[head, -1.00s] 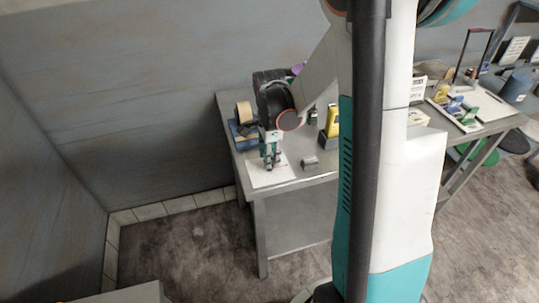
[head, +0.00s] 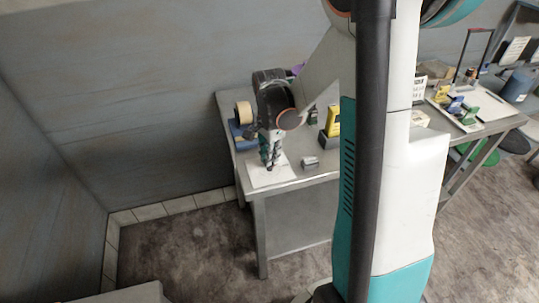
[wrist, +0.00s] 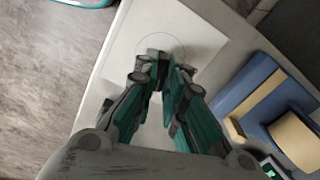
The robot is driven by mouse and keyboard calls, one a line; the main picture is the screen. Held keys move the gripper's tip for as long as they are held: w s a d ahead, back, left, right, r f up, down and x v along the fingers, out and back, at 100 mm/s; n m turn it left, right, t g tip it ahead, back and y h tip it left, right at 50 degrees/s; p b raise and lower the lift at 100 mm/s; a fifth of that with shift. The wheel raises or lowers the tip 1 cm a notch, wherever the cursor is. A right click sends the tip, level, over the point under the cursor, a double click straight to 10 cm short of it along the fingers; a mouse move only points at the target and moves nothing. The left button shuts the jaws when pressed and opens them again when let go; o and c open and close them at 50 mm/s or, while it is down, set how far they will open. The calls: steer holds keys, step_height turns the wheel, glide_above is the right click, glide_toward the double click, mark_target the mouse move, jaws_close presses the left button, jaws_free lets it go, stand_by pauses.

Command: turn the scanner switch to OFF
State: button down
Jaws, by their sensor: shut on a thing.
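My gripper (head: 269,163) points down over a white panel (head: 274,181) at the near left corner of the metal table. In the wrist view, my gripper (wrist: 160,65) has its fingertips together over a thin circle drawn on the white panel (wrist: 127,38). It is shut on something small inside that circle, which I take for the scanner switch. The fingers hide nearly all of it, so its shape, any pointer and its setting cannot be told. I see no legible ON or OFF marks.
A blue tape dispenser (wrist: 247,82) with a tan roll (wrist: 298,141) stands close beside the panel. A small grey object (head: 310,163) lies to its right, with a yellow item (head: 333,121) behind. The wall rises behind the table (head: 299,190).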

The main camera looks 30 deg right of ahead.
steer(key=n, duration=1)
steer(key=shift+n+b, duration=0.35)
steer(key=shift+n, duration=1.75)
steer(key=c, duration=1.7)
jaws_free()
steer(key=shift+o, duration=0.2)
steer(key=shift+r, duration=0.1)
step_height(320, 180, up, 12)
